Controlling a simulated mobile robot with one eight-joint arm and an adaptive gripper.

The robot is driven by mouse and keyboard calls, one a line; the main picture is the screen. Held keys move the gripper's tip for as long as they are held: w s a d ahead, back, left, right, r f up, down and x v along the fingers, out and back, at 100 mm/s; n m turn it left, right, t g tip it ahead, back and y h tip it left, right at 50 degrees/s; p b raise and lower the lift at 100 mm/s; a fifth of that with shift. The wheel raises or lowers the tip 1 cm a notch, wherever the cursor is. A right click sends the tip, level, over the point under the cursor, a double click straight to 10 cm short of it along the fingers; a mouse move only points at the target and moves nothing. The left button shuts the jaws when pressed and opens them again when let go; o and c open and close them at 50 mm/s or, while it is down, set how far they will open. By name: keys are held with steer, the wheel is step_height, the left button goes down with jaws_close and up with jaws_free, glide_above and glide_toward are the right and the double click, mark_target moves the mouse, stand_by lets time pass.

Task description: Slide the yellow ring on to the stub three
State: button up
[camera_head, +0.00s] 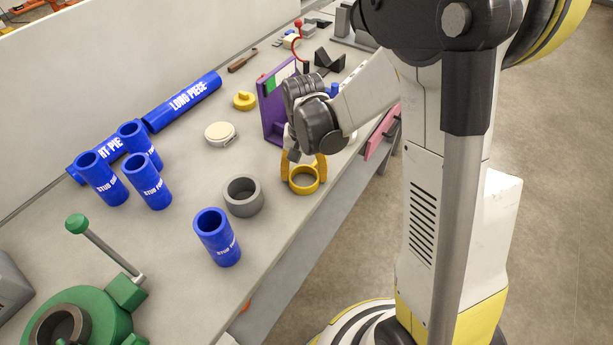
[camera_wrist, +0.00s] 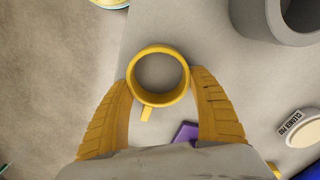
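The yellow ring (camera_head: 292,184) is near the front edge of the table, with a small tab on its side. My gripper (camera_head: 304,166) is above it with its yellow fingers pointing down. In the wrist view the ring (camera_wrist: 158,102) lies between the two fingertips (camera_wrist: 160,80), which touch or almost touch its sides; whether they grip it is unclear. Several blue stubs stand upright: one alone in front (camera_head: 220,245), and a group at the left with a front one (camera_head: 150,186), a left one (camera_head: 104,184) and a rear one. Their labels are cut off, so I cannot tell which is three.
A grey ring (camera_head: 243,205) stands between the yellow ring and the blue stubs. A purple bracket (camera_head: 273,115) is behind my gripper. A green clamp (camera_head: 100,310) is front left.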

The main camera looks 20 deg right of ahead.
steer(key=shift+c, duration=0.7)
steer(key=shift+r, duration=0.1)
